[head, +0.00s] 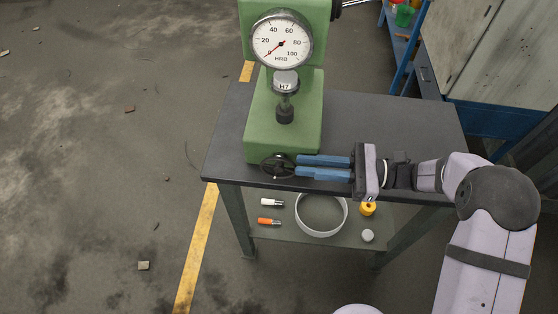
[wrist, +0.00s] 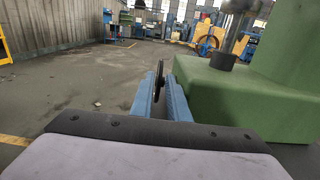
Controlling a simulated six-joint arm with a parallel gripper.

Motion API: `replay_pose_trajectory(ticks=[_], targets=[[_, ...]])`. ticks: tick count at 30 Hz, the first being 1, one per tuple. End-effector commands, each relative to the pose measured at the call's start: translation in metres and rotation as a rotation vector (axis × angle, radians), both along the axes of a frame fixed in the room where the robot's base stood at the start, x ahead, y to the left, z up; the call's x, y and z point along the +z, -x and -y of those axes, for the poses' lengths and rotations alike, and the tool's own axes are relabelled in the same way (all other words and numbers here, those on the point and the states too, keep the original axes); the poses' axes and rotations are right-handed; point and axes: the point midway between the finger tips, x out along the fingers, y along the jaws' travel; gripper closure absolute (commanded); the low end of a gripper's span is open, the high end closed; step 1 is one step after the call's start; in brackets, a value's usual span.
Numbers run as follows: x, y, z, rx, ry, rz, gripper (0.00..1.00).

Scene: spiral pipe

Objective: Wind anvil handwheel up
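The black anvil handwheel (head: 274,166) is at the front foot of the green hardness tester (head: 258,140). In the wrist view the handwheel (wrist: 160,82) shows nearly edge-on, straight ahead. My gripper (head: 298,166) comes from the right with its two blue fingers level, tips at the wheel's right rim. In the wrist view the fingers of my gripper (wrist: 160,88) stand apart, one each side of the wheel's plane, with gaps visible. Whether the rim is touched is unclear. A block marked H7 (head: 286,86) sits on the dark anvil post (head: 285,112). The dial (head: 281,38) needle points lower left, near 0.
The tester stands on a dark table (head: 375,115). The lower shelf holds a white ring (head: 345,222), a white-and-black cylinder (head: 272,203), an orange-and-black one (head: 269,221), a yellow item (head: 368,208) and a grey disc (head: 367,235). Floor left of the table is open.

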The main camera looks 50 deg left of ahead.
Motion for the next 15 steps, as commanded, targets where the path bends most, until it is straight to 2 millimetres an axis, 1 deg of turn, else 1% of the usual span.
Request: replay_pose_trajectory(ticks=[5, 15], targets=[[0.001, 0.006, -0.006, 0.001, 0.0, 0.001, 0.85], [0.002, 0.037, -0.035, 0.003, 0.002, 0.002, 0.85]])
